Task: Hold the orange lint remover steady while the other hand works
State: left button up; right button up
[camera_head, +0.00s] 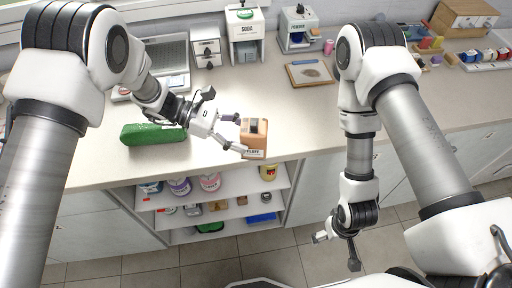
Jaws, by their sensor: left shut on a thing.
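The exact finger contact is small and partly hidden. My right gripper (337,252) hangs low in front of the counter, well apart from the lint remover. Its fingers are spread and hold nothing.
A green case (150,134) lies on the counter to the left. A soda dispenser (246,38), a powder dispenser (298,30) and a clipboard (310,73) stand or lie behind. Open shelves (278,183) with several containers are below. The counter right of the lint remover is clear.

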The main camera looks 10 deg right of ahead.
pick_arm(q)
jog(key=shift+w+d+f, duration=0.1)
jog(key=shift+w+f, duration=0.35)
jog(key=shift+w, duration=1.6)
jog(key=shift+w+a+f, duration=0.1)
jog(key=shift+w+f, duration=0.4)
jog(key=shift+w, duration=1.6)
jog(key=shift+w+d+f, duration=0.1)
jog(key=shift+w+f, duration=0.35)
jog(key=shift+w, duration=1.6)
jog(key=shift+f, duration=0.55)
